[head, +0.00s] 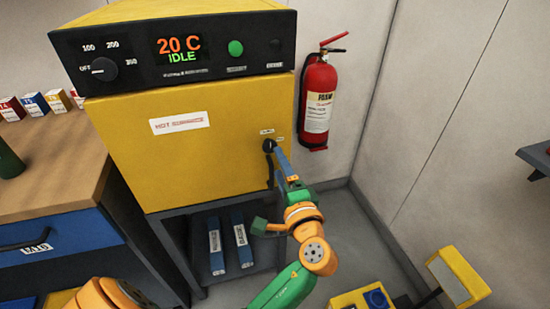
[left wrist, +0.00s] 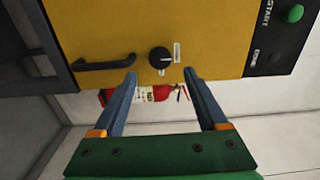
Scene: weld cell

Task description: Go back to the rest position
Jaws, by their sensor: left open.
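My left gripper (head: 277,152) is in front of the yellow oven's front face (head: 200,150), near its right edge. In the left wrist view its two blue fingers (left wrist: 160,78) are spread apart with nothing held between them. The black knob (left wrist: 160,56) shows just beyond the fingertips, between them; I cannot tell whether they touch it. The black door handle (left wrist: 104,63) lies left of the knob in that view. In the head view the knob (head: 268,144) is partly covered by the gripper. My right gripper does not show.
The oven's control box (head: 175,50) reads 20 C IDLE. A red fire extinguisher (head: 318,95) hangs on the wall right of the gripper. A wooden bench (head: 50,165) stands left. Blue packs (head: 243,240) rest under the oven. Open floor (head: 350,235) lies right of the stand.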

